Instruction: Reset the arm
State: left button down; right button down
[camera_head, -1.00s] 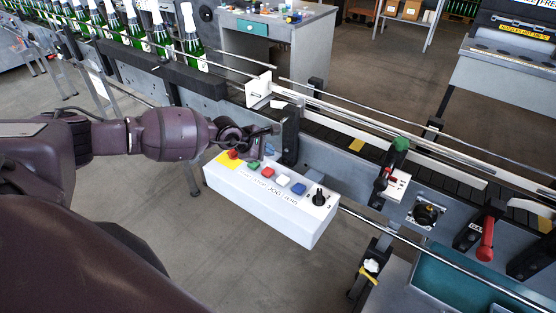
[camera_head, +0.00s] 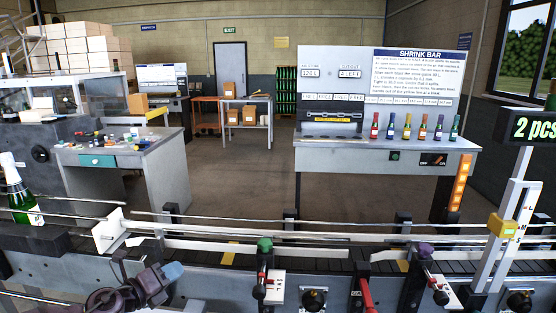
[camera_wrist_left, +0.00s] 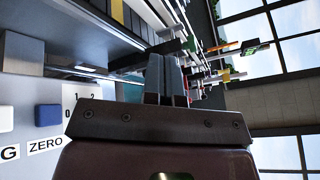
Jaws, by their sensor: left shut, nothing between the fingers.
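My left gripper (camera_head: 152,285) shows at the bottom left of the head view, in front of the near side of the conveyor (camera_head: 205,258). Its fingers are shut with nothing between them. In the left wrist view the closed fingers (camera_wrist_left: 166,80) point along the conveyor, which lies at the upper left. The control box (camera_wrist_left: 28,110) with a blue button and the word ZERO is at the left of that view, beside the gripper and apart from the fingers. My right gripper is in neither view.
A green bottle (camera_head: 20,195) stands on the line at the far left. Levers with a green knob (camera_head: 265,245), red handle (camera_head: 365,295) and purple knob (camera_head: 425,252) line the conveyor front. A white stop plate (camera_head: 108,230) stands at its rail. The Shrink Bar bench (camera_head: 385,150) stands behind.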

pick_arm(q)
jog(key=s+f+n+y, duration=0.3)
jog(key=s+f+n, duration=0.4)
jog(key=s+n, duration=0.3)
jog(key=s+a+f+n+g+y, duration=0.1)
jog(key=s+f+n+y, duration=0.2)
jog(key=s+f+n, duration=0.4)
jog(key=s+a+f+n+g+y+b, duration=0.1)
jog(key=s+f+n+y, duration=0.2)
jog(key=s+f+n, duration=0.4)
jog(key=s+n, duration=0.6)
jog(key=n, duration=0.1)
jog(key=shift+a+f, duration=0.25)
jog(key=shift+f, duration=0.1)
